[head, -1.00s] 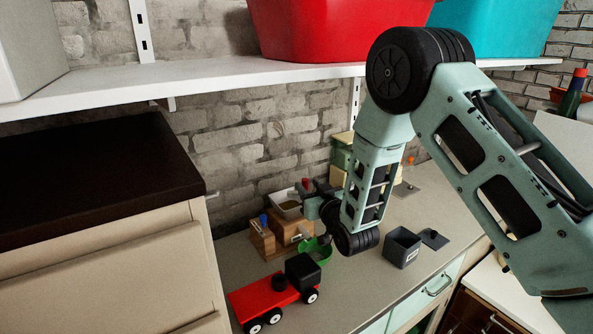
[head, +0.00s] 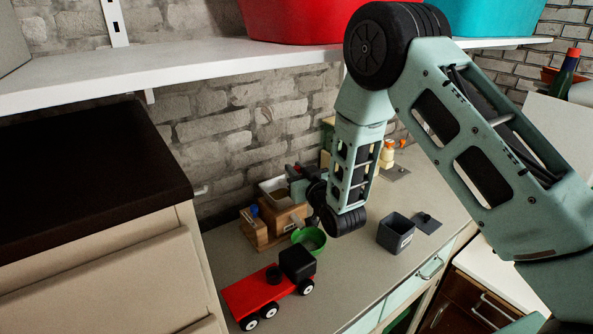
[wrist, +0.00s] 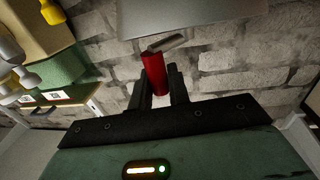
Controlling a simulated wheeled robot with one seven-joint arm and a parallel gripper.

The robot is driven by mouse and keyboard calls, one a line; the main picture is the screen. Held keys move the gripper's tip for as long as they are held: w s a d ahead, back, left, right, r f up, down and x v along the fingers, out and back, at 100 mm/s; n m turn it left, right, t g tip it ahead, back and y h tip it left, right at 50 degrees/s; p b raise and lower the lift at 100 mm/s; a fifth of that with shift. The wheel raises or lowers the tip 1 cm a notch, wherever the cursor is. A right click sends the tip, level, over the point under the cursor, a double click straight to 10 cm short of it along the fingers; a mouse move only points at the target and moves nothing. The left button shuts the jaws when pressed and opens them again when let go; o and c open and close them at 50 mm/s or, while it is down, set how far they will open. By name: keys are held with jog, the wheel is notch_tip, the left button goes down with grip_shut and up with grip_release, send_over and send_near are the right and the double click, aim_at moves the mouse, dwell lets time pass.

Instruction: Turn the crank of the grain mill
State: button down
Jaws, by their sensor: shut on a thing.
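The grain mill (head: 281,217) is a wooden block with a pale hopper (head: 274,190) on top, standing against the brick wall. A green bowl (head: 301,244) sits at its front right. My gripper (wrist: 160,88) is shut on the red crank handle (wrist: 154,70), which shows between the two dark fingers in the wrist view. A pale metal piece joins the handle's far end. In the head view my gripper (head: 305,180) is beside the hopper, and my wrist hides much of the crank.

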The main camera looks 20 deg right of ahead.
jog(key=shift+d+y+b, duration=0.1)
jog(key=shift+y+b, duration=0.2)
jog(key=n+y+b, duration=0.1)
jog(key=w+n+g+y+b, duration=0.1)
jog(key=y+b, duration=0.1)
jog(key=shift+d+f+n+y+b, duration=0.2)
jog(key=shift+n+y+b, duration=0.1)
jog(key=shift+n, duration=0.1)
jog(key=n+g+y+b, duration=0.1)
jog(key=w+n+g+y+b, duration=0.1)
jog(key=y, duration=0.1)
jog(key=shift+n, duration=0.3)
jog(key=n+g+y+b, duration=0.1)
jog(key=g+y, duration=0.1)
jog(key=w+n+g+y+b, duration=0.1)
jog(key=n+g+y, duration=0.1)
jog(key=shift+w+a+r, duration=0.1)
jog(key=shift+r, duration=0.05)
jog(key=shift+w+a+r+n+g+y, duration=0.1)
jog(key=shift+w+a+n+g+y, duration=0.1)
jog(key=shift+n+g+y, duration=0.45)
jog(key=shift+w+a+n+g+y, duration=0.15)
jog(key=shift+n+g+y, duration=0.2)
jog(key=shift+n+g, duration=0.45)
jog(key=shift+g, duration=0.25)
jog(key=c, duration=1.4)
grip_release()
